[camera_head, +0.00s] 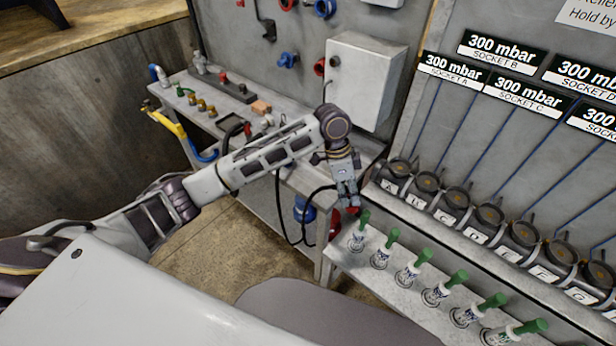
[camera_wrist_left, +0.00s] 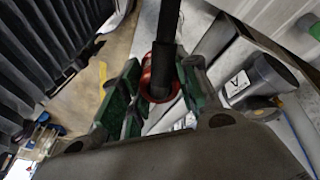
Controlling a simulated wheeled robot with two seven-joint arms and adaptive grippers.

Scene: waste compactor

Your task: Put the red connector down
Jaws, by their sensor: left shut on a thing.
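My left gripper (camera_head: 348,199) hangs from the arm reaching in from the left, between the grey workbench and the socket panel. It is shut on the red connector (camera_head: 335,219), of which only a little red shows under the fingers. In the left wrist view, the red connector (camera_wrist_left: 147,88) is a red ring around a thick black hose (camera_wrist_left: 167,35), between the green-padded fingers (camera_wrist_left: 160,95). A black hose also loops below the workbench edge in the head view. What lies right under the connector is hidden. My right gripper is not in view.
The grey workbench (camera_head: 318,181) holds small fittings, a yellow-and-blue hose (camera_head: 170,124) and a grey box above. To the right, a ledge (camera_head: 345,262) carries several green-handled valves (camera_head: 421,257), with labelled round sockets (camera_head: 457,198) behind. Floor shows between bench and ledge.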

